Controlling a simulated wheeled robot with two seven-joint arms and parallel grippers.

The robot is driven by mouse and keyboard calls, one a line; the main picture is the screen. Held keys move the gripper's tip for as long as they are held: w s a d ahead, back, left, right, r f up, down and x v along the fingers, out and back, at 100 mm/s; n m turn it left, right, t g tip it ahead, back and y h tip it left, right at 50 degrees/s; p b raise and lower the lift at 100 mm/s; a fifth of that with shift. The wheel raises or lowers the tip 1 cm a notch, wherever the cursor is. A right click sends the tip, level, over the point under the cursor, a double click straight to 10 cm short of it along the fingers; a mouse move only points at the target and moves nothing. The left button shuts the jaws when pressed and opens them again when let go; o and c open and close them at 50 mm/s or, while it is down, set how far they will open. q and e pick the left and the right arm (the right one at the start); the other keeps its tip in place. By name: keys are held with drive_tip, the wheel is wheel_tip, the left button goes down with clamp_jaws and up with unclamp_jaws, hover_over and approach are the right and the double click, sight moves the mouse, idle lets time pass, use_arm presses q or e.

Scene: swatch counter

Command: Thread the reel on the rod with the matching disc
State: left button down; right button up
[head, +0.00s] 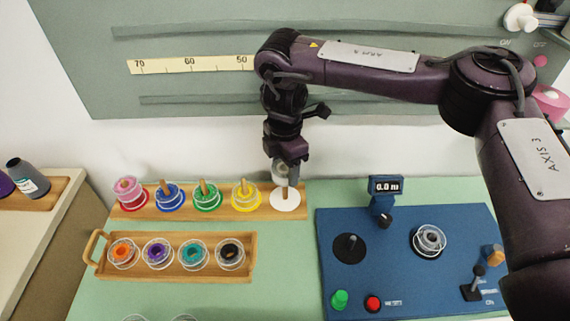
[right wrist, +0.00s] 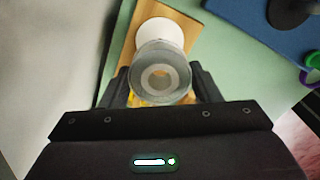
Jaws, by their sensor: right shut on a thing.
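My right gripper (head: 284,166) points down and is shut on a pale, clear-flanged reel (head: 280,174). It holds the reel over the white disc (head: 287,204) at the right end of the wooden rod rack (head: 223,213). The wooden rod (head: 285,192) on that disc shows just under the reel; I cannot tell whether its tip is inside the hole. In the right wrist view the reel (right wrist: 161,72) sits between the fingers, with the white disc (right wrist: 160,34) beyond it. A pink reel (head: 128,188) is on the rod at the red disc. My left gripper is not in view.
Rods at the blue (head: 170,204), green (head: 208,205) and yellow (head: 247,205) discs stand left of the gripper. A wooden tray (head: 178,271) in front holds orange, purple, teal and black reels. A blue winding panel (head: 400,275) with a reel and knobs lies right.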

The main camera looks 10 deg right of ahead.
drive_tip(key=shift+f+b, duration=0.5)
drive_tip(key=shift+f, duration=0.55)
drive_tip(key=o, duration=1)
drive_tip(key=shift+o, duration=0.2)
wheel_tip(320, 180, up, 7)
drive_tip(key=p, duration=0.7)
drive_tip(key=shift+p, duration=0.4)
drive_tip(key=shift+f, duration=0.1)
